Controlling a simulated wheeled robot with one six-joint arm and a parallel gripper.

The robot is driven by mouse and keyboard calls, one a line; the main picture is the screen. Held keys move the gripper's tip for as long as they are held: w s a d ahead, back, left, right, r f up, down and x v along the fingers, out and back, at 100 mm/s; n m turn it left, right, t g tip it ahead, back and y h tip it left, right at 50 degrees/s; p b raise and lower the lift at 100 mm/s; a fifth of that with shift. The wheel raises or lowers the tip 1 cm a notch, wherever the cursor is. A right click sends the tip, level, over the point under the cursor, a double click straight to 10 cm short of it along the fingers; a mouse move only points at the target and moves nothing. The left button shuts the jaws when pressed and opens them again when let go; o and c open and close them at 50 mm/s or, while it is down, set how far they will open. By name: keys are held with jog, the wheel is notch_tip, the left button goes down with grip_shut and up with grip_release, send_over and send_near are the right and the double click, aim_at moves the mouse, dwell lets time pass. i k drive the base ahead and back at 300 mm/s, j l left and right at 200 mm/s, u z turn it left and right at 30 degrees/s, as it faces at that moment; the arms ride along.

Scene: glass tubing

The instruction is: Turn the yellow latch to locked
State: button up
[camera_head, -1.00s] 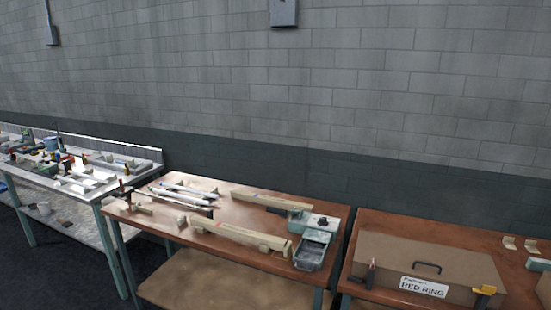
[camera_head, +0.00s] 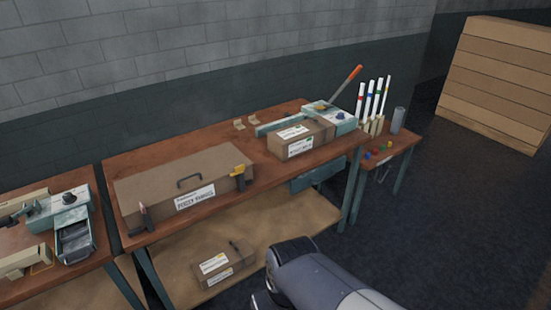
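A yellow latch (camera_head: 238,171) with a dark lower part sits at the right front corner of a long brown case (camera_head: 150,183) on the wooden bench. The case has a dark handle on its lid and a white label in front. At this size I cannot tell how the latch is set. A second small yellow part (camera_head: 322,106) shows on the teal device at the bench's far end, by a lever with an orange-red grip (camera_head: 353,73). Part of my grey arm shows at the bottom, in front of the bench. My gripper's fingertips are not visible.
A dark clamp-like piece (camera_head: 143,213) is at the case's left front. A smaller labelled box (camera_head: 300,139) stands right of the case. Another box (camera_head: 222,265) lies on the lower shelf. A side stand holds upright white tubes (camera_head: 369,100). The floor at right is clear.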

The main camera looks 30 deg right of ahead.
aim_at(239, 170)
jog(key=z, duration=0.3)
jog(key=i, duration=0.95)
